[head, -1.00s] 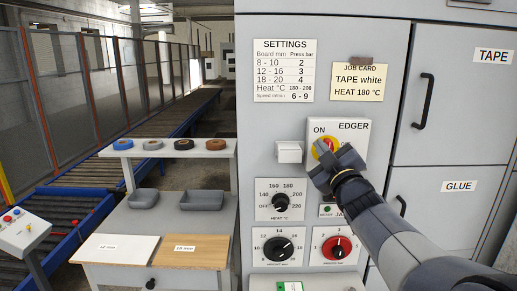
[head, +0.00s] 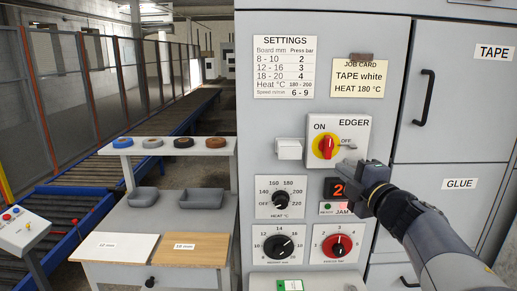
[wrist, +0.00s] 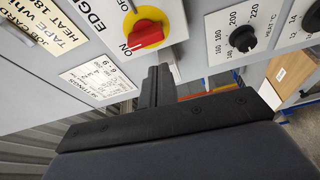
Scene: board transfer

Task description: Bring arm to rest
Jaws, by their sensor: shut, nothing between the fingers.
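My gripper (head: 350,172) is shut and empty, in front of the edger panel, below and right of its main switch. The switch (head: 325,147) has a red handle on a yellow disc, standing nearly upright beneath the ON label. It also shows in the wrist view (wrist: 148,33), clear of my dark gripper fingers (wrist: 160,88). My gripper hides part of a display (head: 335,187) with red digits and part of the READY and JAM lamp strip (head: 330,208).
Heat (head: 280,199), board (head: 279,245) and pressure (head: 338,245) dials surround the gripper's area. Cabinet doors with a black handle (head: 423,98) stand to the right. A bench with a white board (head: 118,246) and tape rolls (head: 184,143) stands left.

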